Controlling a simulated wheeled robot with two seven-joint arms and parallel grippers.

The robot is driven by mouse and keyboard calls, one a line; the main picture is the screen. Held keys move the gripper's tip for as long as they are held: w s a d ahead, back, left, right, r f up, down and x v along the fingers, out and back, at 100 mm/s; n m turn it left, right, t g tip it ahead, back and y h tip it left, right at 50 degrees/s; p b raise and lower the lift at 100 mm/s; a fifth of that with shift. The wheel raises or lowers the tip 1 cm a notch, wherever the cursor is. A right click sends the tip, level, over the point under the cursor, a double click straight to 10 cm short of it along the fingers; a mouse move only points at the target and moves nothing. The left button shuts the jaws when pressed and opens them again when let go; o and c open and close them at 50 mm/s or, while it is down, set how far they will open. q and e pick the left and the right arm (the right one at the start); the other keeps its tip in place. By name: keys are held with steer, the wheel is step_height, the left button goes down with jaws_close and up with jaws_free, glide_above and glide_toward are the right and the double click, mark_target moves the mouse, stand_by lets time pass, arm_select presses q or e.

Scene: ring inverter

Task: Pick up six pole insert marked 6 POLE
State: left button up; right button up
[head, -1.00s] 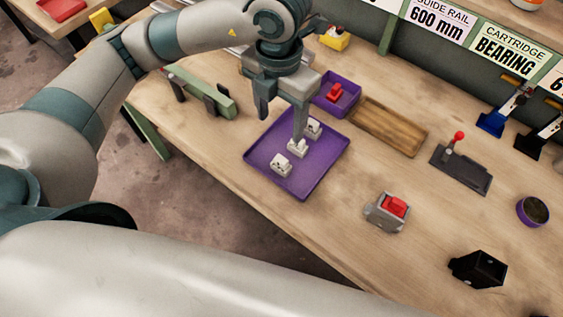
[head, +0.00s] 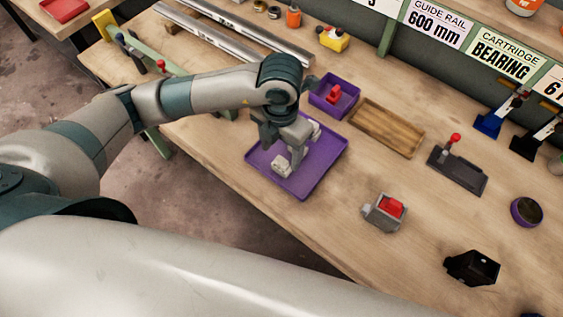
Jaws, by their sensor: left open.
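A purple tray (head: 318,172) lies on the wooden bench and holds small white inserts. One white insert (head: 282,166) shows near the tray's front left. Another white insert (head: 315,130) shows partly at the tray's back. The middle insert seen earlier is hidden behind my gripper. No marking can be read at this size, so I cannot tell which is 6 POLE. My left gripper (head: 287,160) is open, low over the tray with its fingers down among the inserts. My right gripper is not in view.
A purple bin (head: 346,105) with a red part and a wooden tray (head: 388,138) stand behind. A grey fixture with a red block (head: 385,212), a black box (head: 471,268) and a toggle clamp (head: 457,168) are to the right. Silver rails (head: 233,37) lie at the back left.

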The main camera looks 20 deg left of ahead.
mark_target(281, 160)
arm_select(q)
steer(key=shift+f, duration=0.25)
steer(key=shift+f+p, duration=0.4)
steer(key=shift+p, duration=0.05)
step_height(281, 160, down, 3)
steer(key=shift+s+d+f+p, duration=0.1)
steer(key=shift+p, duration=0.65)
steer(key=shift+f, duration=0.6)
steer(key=c, duration=1.2)
